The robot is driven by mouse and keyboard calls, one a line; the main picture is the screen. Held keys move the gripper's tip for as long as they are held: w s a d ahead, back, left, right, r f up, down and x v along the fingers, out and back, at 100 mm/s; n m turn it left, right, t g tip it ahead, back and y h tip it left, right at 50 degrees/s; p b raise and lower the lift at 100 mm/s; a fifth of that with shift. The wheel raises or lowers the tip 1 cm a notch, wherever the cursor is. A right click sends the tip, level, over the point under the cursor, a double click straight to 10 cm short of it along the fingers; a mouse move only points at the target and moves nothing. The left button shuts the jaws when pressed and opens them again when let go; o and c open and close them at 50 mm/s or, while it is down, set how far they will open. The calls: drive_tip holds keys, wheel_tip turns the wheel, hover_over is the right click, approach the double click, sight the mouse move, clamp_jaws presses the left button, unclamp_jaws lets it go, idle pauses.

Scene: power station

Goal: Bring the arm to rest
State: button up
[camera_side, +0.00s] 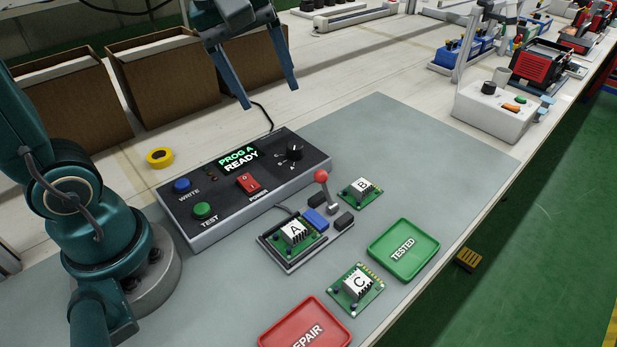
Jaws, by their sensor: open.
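My gripper (269,95) hangs at the top middle of the side view, fingers pointing down and spread apart with nothing between them. It is above and behind the grey programmer box (243,183), clear of it. The box's screen (239,158) reads "PROG A READY". Board A (293,234) sits in the fixture (289,262) in front of the box, beside a red-knobbed lever (322,178). Board B (359,191) and board C (356,289) lie on the grey mat (390,130).
The green TESTED tray (428,257) and the red REPAIR tray (270,338) look empty. Cardboard boxes (65,110) stand at the back left, near a yellow tape roll (159,157). A white control box (495,110) stands at the right edge. The mat's back right is clear.

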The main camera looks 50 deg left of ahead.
drive_tip(key=s+d+f+m+t, duration=0.1)
drive_tip(key=s+f+m, duration=0.3)
drive_tip(key=s+m, duration=0.5)
drive_tip(key=m, duration=0.3)
drive_tip(key=shift+s+d+f+m+t, duration=0.35)
drive_tip(key=shift+s+f+m+t, duration=0.05)
